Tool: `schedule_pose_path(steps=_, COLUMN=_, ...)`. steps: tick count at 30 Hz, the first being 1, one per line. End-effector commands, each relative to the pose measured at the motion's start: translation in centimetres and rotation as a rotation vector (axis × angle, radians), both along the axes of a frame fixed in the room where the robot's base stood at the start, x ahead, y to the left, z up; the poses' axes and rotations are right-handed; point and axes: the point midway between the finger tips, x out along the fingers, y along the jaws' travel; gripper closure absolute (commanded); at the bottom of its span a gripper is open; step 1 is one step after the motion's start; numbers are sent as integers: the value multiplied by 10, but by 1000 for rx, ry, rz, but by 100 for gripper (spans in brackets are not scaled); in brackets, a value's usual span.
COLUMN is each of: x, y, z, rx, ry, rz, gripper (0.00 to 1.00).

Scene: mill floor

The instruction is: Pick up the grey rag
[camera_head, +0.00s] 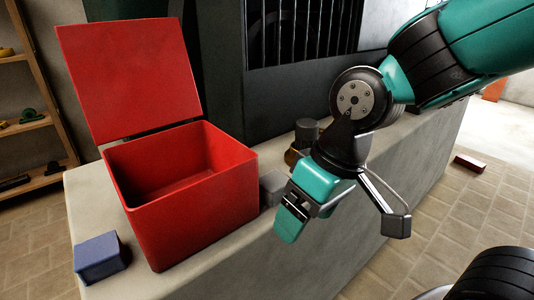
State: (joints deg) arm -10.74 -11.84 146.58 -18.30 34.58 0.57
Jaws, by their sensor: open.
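A small grey block-shaped item (272,187), which may be the folded grey rag, lies on the pale stone ledge (215,265) against the right side of the red box. Its right part is close to my gripper in the picture, and its cloth texture is too small to tell. My gripper (343,223) is open and empty, in front of and to the right of the grey item, with its jaws spread over the ledge's front side. I cannot tell its exact height over the ledge.
A red box (195,210) with its lid raised stands open and empty-looking on the ledge. A blue block (98,258) lies at its left. A dark grey cylinder (306,133) stands behind my gripper. Shelves (35,125) are at far left; a red brick-like block (470,163) lies on the floor.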

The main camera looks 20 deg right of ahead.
Motion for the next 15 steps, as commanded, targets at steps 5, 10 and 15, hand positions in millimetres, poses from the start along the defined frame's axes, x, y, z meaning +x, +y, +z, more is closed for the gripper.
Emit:
schedule_pose_path(steps=5, x=27, y=-33, z=79, rx=-62, ry=-19, rz=-153, gripper=19)
schedule_pose_path(steps=10, x=49, y=-65, z=126, rx=-132, ry=-34, rz=-269, gripper=19)
schedule_pose_path(steps=15, x=79, y=-80, z=159, rx=-206, ry=-18, rz=-289, gripper=19)
